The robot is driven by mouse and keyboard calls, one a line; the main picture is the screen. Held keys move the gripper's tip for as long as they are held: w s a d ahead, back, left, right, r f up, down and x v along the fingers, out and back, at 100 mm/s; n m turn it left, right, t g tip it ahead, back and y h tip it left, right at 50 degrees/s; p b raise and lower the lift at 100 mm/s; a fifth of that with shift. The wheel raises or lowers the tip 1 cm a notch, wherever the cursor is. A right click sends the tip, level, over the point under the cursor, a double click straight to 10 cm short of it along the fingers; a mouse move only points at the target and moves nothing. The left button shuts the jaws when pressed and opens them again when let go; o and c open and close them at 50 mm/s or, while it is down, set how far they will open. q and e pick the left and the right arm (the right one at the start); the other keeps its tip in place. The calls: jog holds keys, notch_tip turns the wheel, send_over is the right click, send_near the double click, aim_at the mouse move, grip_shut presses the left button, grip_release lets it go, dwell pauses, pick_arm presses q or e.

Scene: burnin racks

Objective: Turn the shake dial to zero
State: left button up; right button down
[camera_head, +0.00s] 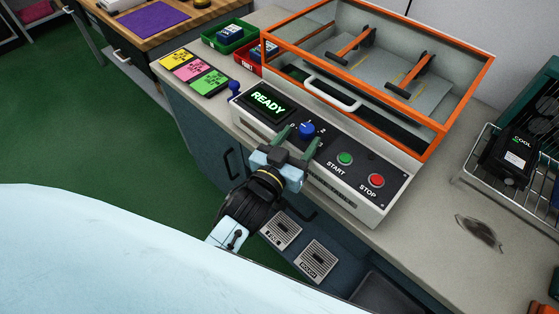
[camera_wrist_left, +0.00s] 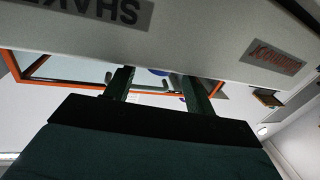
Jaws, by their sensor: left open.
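The blue shake dial (camera_head: 306,129) sits on the black control panel (camera_head: 327,148) of the orange-framed machine, between the lit READY display and the green START button. Small markings surround it; I cannot tell which one it points to. My left gripper (camera_head: 298,138) is open, with one green finger to each side of the dial in the head view. I cannot tell whether the fingers touch it. In the left wrist view, a bit of blue (camera_wrist_left: 159,72), likely the dial, shows between the two fingers (camera_wrist_left: 158,86). My right gripper is not in view.
The READY display (camera_head: 268,102), green START button (camera_head: 345,159) and red STOP button (camera_head: 376,181) share the panel. A clear lid with an orange frame (camera_head: 447,127) and white handle (camera_head: 331,93) stands behind. A wire rack (camera_head: 469,178) holds a black unit (camera_head: 509,155) at right.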

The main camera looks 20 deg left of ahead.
pick_arm(q)
jog(key=s+a, duration=0.1)
jog(key=s, duration=1)
jog(key=shift+s+a, duration=0.25)
jog(key=shift+a, duration=0.05)
